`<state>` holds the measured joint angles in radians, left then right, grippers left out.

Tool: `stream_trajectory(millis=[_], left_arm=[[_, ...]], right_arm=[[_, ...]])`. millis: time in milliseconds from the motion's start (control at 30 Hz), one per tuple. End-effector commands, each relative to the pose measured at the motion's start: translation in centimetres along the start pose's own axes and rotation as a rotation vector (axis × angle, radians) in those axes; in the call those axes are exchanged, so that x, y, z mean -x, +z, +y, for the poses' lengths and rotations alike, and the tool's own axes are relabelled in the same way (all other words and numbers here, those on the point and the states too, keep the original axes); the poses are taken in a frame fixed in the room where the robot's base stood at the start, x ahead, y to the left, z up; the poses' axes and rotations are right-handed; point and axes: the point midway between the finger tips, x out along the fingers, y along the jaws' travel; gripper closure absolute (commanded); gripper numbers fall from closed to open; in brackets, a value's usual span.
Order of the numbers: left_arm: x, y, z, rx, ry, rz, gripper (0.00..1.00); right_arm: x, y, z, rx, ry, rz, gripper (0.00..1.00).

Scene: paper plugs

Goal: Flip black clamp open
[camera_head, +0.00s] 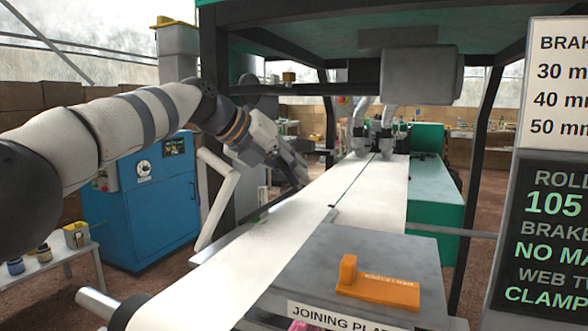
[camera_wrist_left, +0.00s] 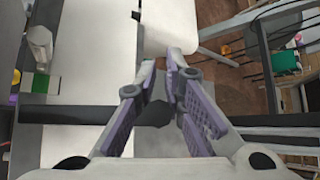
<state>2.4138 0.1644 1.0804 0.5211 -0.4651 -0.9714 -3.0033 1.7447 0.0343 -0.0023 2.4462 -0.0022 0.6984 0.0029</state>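My left gripper (camera_head: 298,172) reaches down at the left edge of the white paper web (camera_head: 270,236) in the head view. In the left wrist view its two purple-padded fingers (camera_wrist_left: 161,62) converge to a narrow gap at the tips. A dark grey block (camera_wrist_left: 155,112) shows between the fingers; I cannot tell whether it is the black clamp or whether it is gripped. In the head view the gripper hides what is directly beneath it, so the clamp cannot be made out clearly. My right gripper is in neither view.
An orange tool (camera_head: 376,288) lies on the grey joining plate (camera_head: 310,275) in front. A dark sign board (camera_head: 540,235) stands at the right. A blue cabinet (camera_head: 150,205) stands left. Black frame posts (camera_head: 214,60) rise near my left arm.

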Motion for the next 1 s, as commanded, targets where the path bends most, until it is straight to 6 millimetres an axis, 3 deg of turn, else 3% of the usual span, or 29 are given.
stream_trajectory(millis=[33, 100, 467, 567, 800, 1000], left_arm=[[0.0, 0.0, 0.3, 0.0, 0.005, 0.0, 0.79], [0.0, 0.0, 0.2, 0.0, 0.004, 0.0, 0.69], [0.8, 0.1, 0.0, -0.002, 0.001, -0.003, 0.69], [2.7, 0.1, 0.1, -0.001, 0.001, -0.002, 0.69], [9.2, 0.1, 0.1, 0.0, 0.002, -0.003, 0.69], [11.8, 0.0, 0.1, 0.001, 0.002, -0.001, 0.69]], right_arm=[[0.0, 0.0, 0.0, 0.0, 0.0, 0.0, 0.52], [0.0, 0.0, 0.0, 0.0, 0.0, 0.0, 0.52], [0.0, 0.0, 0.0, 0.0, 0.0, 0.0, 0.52], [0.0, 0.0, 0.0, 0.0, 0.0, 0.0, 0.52], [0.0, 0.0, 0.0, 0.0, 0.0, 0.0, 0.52], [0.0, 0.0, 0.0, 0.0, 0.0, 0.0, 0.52]])
